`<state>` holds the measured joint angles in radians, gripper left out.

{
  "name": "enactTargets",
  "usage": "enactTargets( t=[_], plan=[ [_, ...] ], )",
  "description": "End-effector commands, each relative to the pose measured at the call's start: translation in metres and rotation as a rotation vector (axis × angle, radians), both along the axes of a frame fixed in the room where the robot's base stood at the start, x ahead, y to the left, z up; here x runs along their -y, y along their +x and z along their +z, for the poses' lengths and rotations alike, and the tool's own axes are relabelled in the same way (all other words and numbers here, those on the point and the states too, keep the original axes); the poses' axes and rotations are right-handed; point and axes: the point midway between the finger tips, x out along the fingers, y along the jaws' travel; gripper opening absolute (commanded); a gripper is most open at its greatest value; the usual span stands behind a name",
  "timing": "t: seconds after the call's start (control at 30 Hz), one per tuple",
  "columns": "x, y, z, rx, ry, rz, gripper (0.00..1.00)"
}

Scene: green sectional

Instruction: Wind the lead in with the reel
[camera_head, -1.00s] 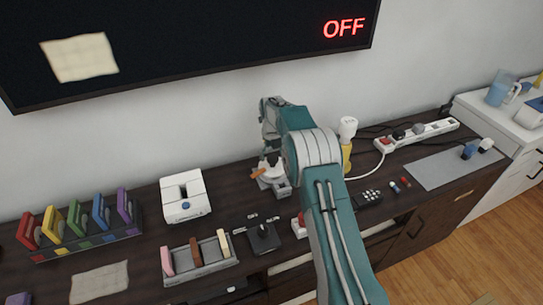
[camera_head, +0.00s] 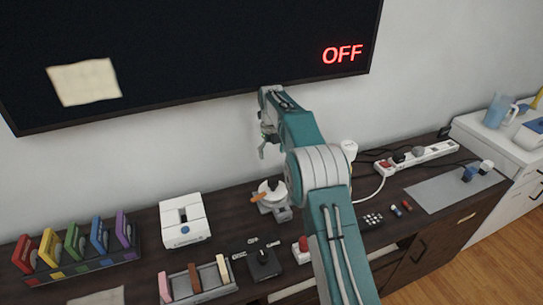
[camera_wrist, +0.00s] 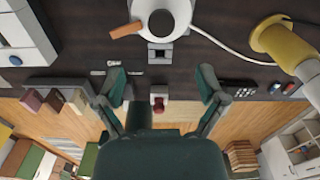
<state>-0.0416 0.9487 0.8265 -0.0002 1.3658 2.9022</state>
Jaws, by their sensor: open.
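The reel (camera_head: 271,191) is a white round drum on a grey stand with an orange crank handle. It stands on the dark cabinet top below my gripper. In the wrist view the reel (camera_wrist: 160,18) is at the top middle, cut by the frame edge, with its orange handle pointing left. The white lead (camera_wrist: 222,43) runs from it to the right, past a yellow object. In the head view part of the lead (camera_head: 372,193) shows near the power strip. My gripper (camera_head: 266,143) is open and empty above the reel; its spread fingers (camera_wrist: 162,78) show in the wrist view.
A white box (camera_head: 184,222) stands left of the reel. A joystick (camera_head: 263,262) and a red button (camera_head: 303,244) are in front. A power strip (camera_head: 418,156) lies to the right. A screen (camera_head: 190,45) hangs on the wall behind.

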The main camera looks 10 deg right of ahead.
Motion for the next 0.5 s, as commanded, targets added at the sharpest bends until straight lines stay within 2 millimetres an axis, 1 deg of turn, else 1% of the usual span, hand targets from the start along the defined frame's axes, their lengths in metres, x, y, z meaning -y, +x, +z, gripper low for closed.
enactTargets(
  t=[0.03,0.07,0.1,0.17,0.33,0.5],
  plan=[
    [0.0,-0.001,-0.001,0.0,0.005,0.004,0.57],
    [-0.001,-0.001,-0.001,-0.002,0.014,0.01,0.43],
    [-0.003,-0.003,-0.003,-0.002,0.032,0.026,0.25],
    [-0.007,-0.006,-0.006,0.0,0.077,0.062,0.0],
    [-0.028,-0.021,-0.017,0.037,0.267,0.204,0.0],
    [-0.044,-0.034,-0.023,0.128,0.436,0.307,0.0]
  ],
)
